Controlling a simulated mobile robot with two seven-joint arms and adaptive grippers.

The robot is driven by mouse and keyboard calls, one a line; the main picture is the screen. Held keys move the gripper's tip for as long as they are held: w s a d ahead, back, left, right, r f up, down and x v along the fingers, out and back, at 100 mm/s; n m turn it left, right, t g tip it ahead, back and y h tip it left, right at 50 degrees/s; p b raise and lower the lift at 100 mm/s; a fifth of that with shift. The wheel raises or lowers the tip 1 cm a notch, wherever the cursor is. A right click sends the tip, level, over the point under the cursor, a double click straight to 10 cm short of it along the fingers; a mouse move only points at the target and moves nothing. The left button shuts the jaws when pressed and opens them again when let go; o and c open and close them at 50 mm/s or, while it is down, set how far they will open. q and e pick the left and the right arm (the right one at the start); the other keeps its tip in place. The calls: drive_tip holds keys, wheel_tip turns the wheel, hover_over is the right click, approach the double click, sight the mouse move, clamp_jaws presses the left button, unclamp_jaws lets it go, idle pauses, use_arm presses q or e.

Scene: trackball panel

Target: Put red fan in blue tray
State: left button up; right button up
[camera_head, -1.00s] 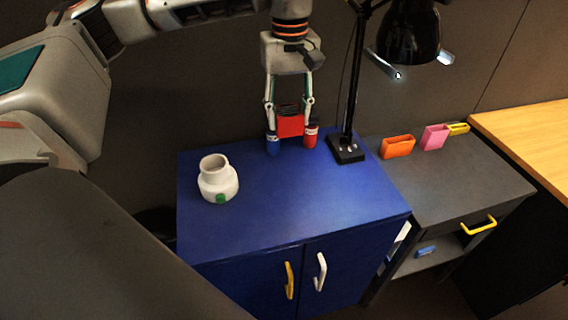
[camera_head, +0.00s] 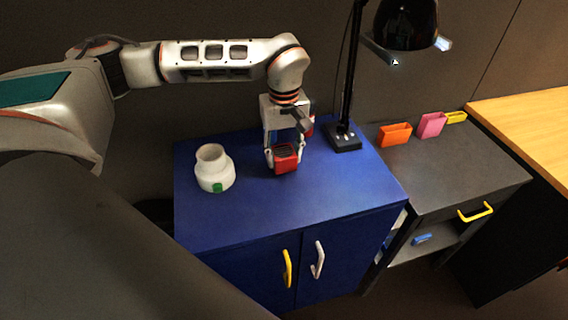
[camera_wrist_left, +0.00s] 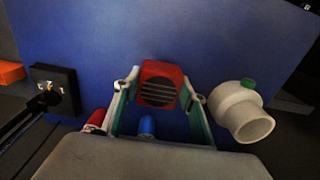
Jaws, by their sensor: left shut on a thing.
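The red fan (camera_head: 285,159) is a small red box with a dark slatted grille on one face. My left gripper (camera_head: 284,156) is shut on it, with one finger on each side, over the blue cabinet top. The wrist view shows the fan (camera_wrist_left: 159,84) between the fingertips, grille towards the camera. I cannot tell whether the fan touches the cabinet top. I do not make out a blue tray. A small blue object (camera_head: 422,239) lies on the lower shelf of the grey table. My right gripper is not in view.
A white jar (camera_head: 214,170) with a green spot stands on the blue cabinet (camera_head: 330,200), left of the gripper. A black lamp (camera_head: 345,140) stands right. A red can (camera_wrist_left: 95,120) and a blue can (camera_wrist_left: 147,126) are close by. The cabinet's front area is clear.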

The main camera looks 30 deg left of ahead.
sight(284, 165)
use_arm(q)
drive_tip(key=shift+f, duration=1.75)
drive_tip(key=shift+f, duration=0.2)
drive_tip(key=o, duration=1.2)
drive_tip(key=shift+c, duration=0.2)
